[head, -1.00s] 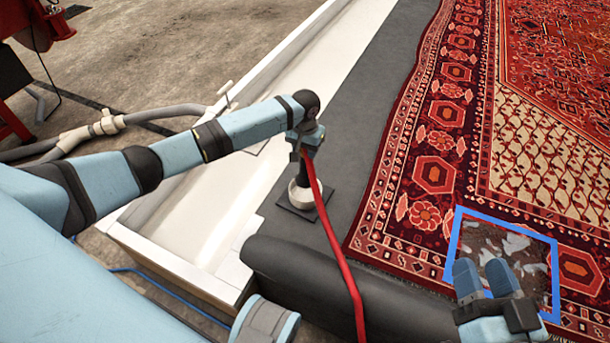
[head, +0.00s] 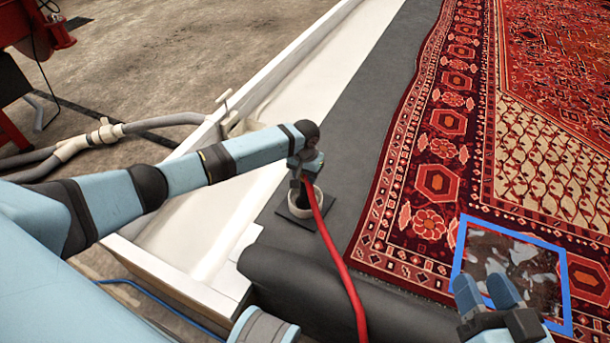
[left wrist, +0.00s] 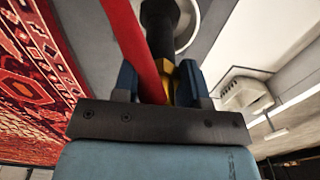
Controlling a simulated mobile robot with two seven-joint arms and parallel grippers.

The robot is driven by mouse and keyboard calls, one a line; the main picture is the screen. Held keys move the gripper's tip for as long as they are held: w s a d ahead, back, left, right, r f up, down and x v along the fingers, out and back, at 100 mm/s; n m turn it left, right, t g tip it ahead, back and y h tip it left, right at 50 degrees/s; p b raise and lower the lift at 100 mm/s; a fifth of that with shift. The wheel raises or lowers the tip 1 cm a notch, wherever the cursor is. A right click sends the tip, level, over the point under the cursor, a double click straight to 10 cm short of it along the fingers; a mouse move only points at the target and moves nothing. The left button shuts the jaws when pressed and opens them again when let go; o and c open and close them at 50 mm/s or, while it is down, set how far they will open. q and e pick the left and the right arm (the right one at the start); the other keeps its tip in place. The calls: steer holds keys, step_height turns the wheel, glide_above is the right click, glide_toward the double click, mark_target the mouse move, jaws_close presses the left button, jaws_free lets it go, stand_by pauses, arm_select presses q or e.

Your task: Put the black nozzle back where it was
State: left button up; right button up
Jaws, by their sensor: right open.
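The black nozzle (head: 298,188) is in my left gripper (head: 305,172), with the red hose (head: 340,265) running down from it. The nozzle points down at the white round holder (head: 318,206), its lower end within the rim; I cannot tell how deep it sits. In the left wrist view the nozzle (left wrist: 158,25) and its yellow part lie between my left fingers (left wrist: 158,82), with the hose in front. The white rim (left wrist: 188,25) shows beside the nozzle. My right gripper (head: 486,291) is open and empty over the blue-framed patch.
The holder stands on a dark square plate (head: 287,212) on the grey strip (head: 352,135). A white trough (head: 215,225) lies to the left, with a grey pipe (head: 165,121) beyond. The red rug (head: 440,180) with a blue-framed patch (head: 561,262) lies to the right.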

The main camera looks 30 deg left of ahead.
arm_select(q)
steer(key=o, duration=0.3)
steer(key=shift+r, duration=0.1)
steer(key=shift+r, duration=0.15)
step_height(320, 180, up, 12)
steer(key=p, duration=0.5)
arm_select(e)
step_height(320, 180, up, 6)
steer(key=m+t, duration=0.1)
steer(key=t, duration=0.1)
steer(key=shift+s+r, duration=0.15)
steer(key=shift+s, duration=0.1)
steer(key=shift+d, duration=0.1)
